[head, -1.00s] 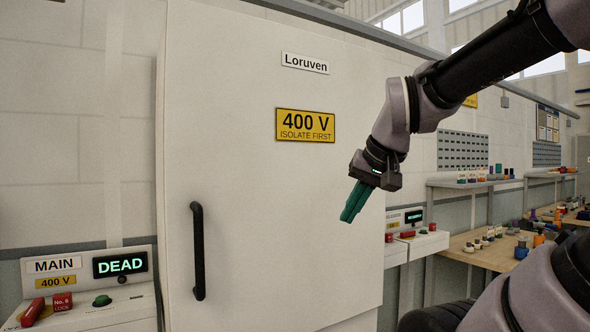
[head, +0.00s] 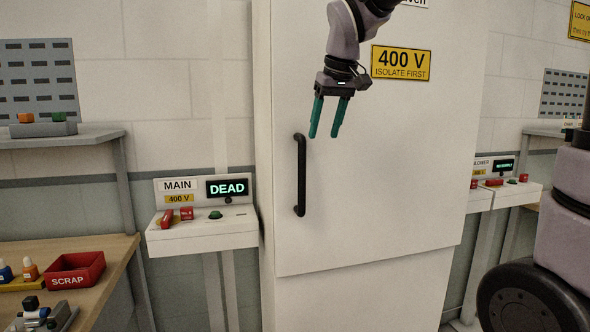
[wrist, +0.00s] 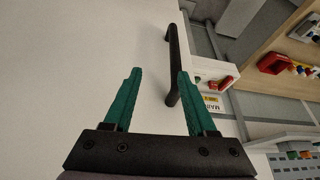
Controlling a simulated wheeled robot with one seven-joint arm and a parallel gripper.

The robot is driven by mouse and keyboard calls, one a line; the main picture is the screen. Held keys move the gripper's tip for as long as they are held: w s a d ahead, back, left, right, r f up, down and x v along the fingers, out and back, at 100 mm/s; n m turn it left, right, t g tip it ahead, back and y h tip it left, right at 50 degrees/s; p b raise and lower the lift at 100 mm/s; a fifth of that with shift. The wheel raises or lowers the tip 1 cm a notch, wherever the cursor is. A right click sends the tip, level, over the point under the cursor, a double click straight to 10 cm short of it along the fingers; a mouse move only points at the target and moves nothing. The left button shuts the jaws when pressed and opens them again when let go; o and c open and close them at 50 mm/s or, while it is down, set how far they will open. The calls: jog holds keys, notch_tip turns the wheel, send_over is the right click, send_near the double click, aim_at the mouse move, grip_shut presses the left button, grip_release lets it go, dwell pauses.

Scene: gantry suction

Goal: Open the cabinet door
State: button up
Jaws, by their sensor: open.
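The white cabinet door (head: 380,190) looks shut in the head view, with a yellow 400 V sign (head: 401,62) on it. Its black vertical bar handle (head: 300,175) is near the door's left edge. My gripper (head: 323,136) is open, with two teal fingers pointing down, above and slightly right of the handle's top in the head view. In the wrist view the handle (wrist: 172,65) shows beyond the fingertips, close to the right finger in the picture. My gripper (wrist: 158,72) holds nothing there. I cannot tell its exact distance from the door.
A MAIN panel (head: 205,215) with a DEAD display stands left of the cabinet. A workbench (head: 85,262) with a red scrap bin (head: 75,273) is at the lower left. Another control panel (head: 500,190) is on the right. The door's front looks clear.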

aim_at(304, 158)
jog(key=shift+n, duration=0.4)
jog(key=w+a+f, duration=0.1)
jog(key=f, duration=0.2)
jog(key=w+a+f, duration=0.1)
jog(key=a+f, duration=0.1)
jog(key=f, duration=0.2)
jog(key=w+a+f, duration=0.2)
jog(key=f, duration=0.1)
jog(key=shift+a+f, duration=0.15)
jog(key=shift+f, duration=0.1)
jog(key=shift+c, duration=0.4)
grip_shut()
dwell(0.5)
